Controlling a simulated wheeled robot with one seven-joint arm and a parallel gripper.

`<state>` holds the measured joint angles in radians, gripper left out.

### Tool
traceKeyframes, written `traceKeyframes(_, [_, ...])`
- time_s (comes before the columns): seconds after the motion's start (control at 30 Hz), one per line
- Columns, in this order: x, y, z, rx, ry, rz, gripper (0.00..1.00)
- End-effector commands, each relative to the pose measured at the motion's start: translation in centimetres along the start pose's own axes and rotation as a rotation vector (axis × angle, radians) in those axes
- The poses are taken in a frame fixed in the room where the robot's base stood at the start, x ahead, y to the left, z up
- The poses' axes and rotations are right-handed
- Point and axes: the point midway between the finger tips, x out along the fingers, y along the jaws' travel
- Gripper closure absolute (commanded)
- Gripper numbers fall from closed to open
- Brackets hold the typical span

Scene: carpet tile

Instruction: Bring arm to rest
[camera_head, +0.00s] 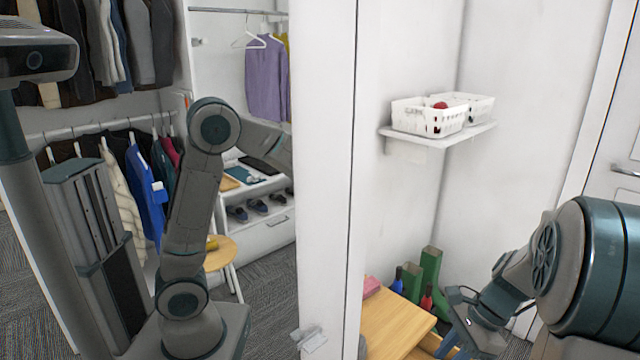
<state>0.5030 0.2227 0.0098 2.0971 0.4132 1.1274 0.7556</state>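My arm (590,265) comes in from the right edge. It bends down and to the left, above or in front of a wooden bench top. Its end with my gripper (458,342) is low in the picture, close to the bench's right side and partly cut off by the lower edge. The fingers are too small and dark to tell whether they are apart, and I see nothing clearly held. On the left, a robot with a column, a head and a bent arm (195,185) shows in what looks like a mirror, probably my reflection.
A wooden bench (395,318) stands low in the corner, with green boots (428,275) and small red and blue bottles nearby. A wall shelf (440,138) holds white baskets (425,117). A white panel edge (328,150) stands mid-picture. A door handle (626,171) is at right.

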Motion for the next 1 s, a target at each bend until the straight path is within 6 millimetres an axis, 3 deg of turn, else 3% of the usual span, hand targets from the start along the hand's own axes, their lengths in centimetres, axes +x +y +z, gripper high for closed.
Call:
traceKeyframes(0.03, [-1.7,0.6,2.4,-0.104,0.044,0.005,0.75])
traceKeyframes(0.2, [-4.5,2.8,7.6,-0.462,0.187,0.033,0.75])
traceKeyframes(0.5, [-8.8,7.4,14.7,-1.088,0.424,0.096,0.75])
traceKeyframes(0.73, [-10.5,9.8,17.2,-1.410,0.549,0.134,0.75])
traceKeyframes(1.0, [-10.6,10.3,17.6,-1.491,0.580,0.148,0.75])
